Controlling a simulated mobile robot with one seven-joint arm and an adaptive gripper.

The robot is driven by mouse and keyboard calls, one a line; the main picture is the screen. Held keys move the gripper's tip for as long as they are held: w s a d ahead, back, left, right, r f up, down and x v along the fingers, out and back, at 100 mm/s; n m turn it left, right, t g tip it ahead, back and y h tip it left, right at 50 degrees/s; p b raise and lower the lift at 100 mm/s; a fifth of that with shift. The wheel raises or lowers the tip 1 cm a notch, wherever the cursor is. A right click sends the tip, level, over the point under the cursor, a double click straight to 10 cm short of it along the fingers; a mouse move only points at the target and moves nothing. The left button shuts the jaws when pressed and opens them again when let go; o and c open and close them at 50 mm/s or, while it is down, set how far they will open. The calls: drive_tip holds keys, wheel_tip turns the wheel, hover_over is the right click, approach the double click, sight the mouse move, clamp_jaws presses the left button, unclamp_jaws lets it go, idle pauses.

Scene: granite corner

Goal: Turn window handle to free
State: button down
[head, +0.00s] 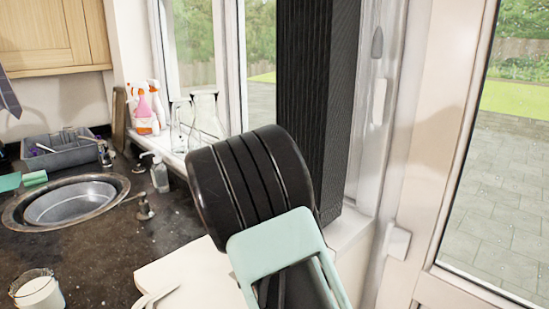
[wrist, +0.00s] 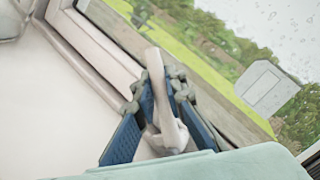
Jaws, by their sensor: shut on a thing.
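The window handle (wrist: 154,68) is a pale, beige-white lever in the middle of the wrist view, set on the window frame (wrist: 100,45). My gripper (wrist: 157,92) has its blue fingers on either side of the lever, with the fingertips closed on it. The lever's upper end sticks out past the fingertips. In the head view my black and green arm blocks the gripper, and I cannot make out the held handle there.
A round sink (head: 70,203) and a glass of milk (head: 38,291) are on the dark worktop. A tall black ribbed panel (head: 312,95) stands behind my arm. A glazed door (head: 500,150) is at right.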

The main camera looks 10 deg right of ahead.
drive_tip(key=c, duration=1.9)
unclamp_jaws()
drive_tip(key=shift+c, duration=0.2)
drive_tip(key=v, duration=1.2)
drive_tip(key=shift+c, duration=0.7)
